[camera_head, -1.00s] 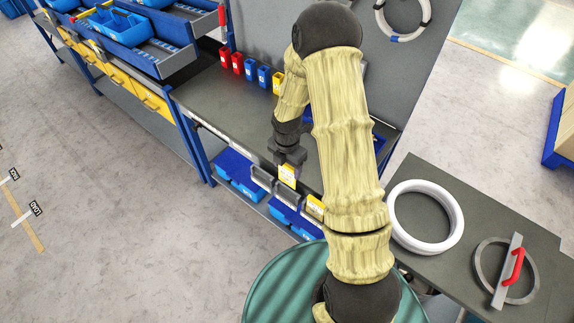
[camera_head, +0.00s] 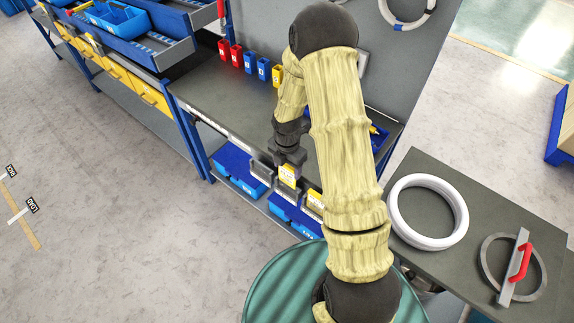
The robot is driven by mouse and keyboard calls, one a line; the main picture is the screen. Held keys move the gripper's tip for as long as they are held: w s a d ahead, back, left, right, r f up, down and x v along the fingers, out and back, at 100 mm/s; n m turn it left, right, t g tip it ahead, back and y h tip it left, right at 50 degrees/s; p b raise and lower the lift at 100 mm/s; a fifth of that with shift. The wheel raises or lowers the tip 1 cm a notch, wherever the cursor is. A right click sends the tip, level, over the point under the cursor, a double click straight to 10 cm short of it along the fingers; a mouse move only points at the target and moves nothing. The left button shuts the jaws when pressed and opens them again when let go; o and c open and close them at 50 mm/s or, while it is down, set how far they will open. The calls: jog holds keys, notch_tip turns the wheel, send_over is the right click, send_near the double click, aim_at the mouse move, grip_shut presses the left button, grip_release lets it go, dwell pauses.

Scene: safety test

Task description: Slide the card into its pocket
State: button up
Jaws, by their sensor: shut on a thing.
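My gripper (camera_head: 289,163) is shut on a yellow and white card (camera_head: 288,176) and holds it upright at the front edge of the workbench. A row of grey pockets hangs along that edge. The left pocket (camera_head: 261,172) looks empty. The middle pocket (camera_head: 289,194) is just below and around the held card in the picture; I cannot tell whether the card's lower edge is inside it. The right pocket has another yellow and white card (camera_head: 315,199) in it, partly beside my arm.
The workbench (camera_head: 225,105) carries red, blue and yellow small bins (camera_head: 249,63) at the back. Blue bins (camera_head: 240,168) stand on a shelf below. A side table (camera_head: 470,215) at right holds a white ring (camera_head: 403,232) and a red-handled tool (camera_head: 519,262).

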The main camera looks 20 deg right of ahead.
jog(key=shift+f+b, duration=1.5)
jog(key=shift+f, duration=0.9)
jog(key=o, duration=1)
notch_tip(320, 180, up, 17)
jog(key=shift+r, duration=0.2)
